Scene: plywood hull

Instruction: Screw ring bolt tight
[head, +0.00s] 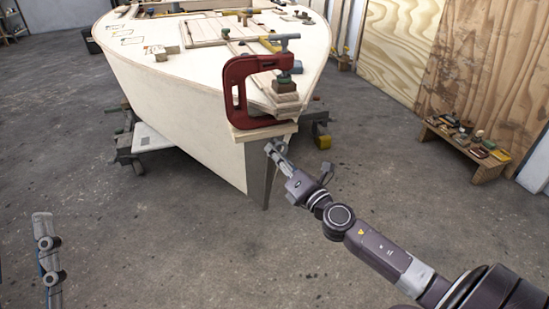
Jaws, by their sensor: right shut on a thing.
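The pale plywood hull (180,110) stands with its bow towards me, and a dark stem strip (257,178) runs down the bow. My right gripper (271,149) reaches up from the lower right to the top of this strip, just under the wooden block below the red clamp. It is shut on the ring bolt at the bow; the ring bolt is too small and too covered by the fingers to make out. How far it is screwed in cannot be seen. My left gripper (43,222) shows in part at the lower left, away from the hull; its jaws are unclear.
A big red C-clamp (238,88) grips the bow top with wooden blocks, close above my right gripper. A low wooden bench (464,150) with small items stands at the right. The hull rests on a wheeled cradle (128,150). The floor in front is clear.

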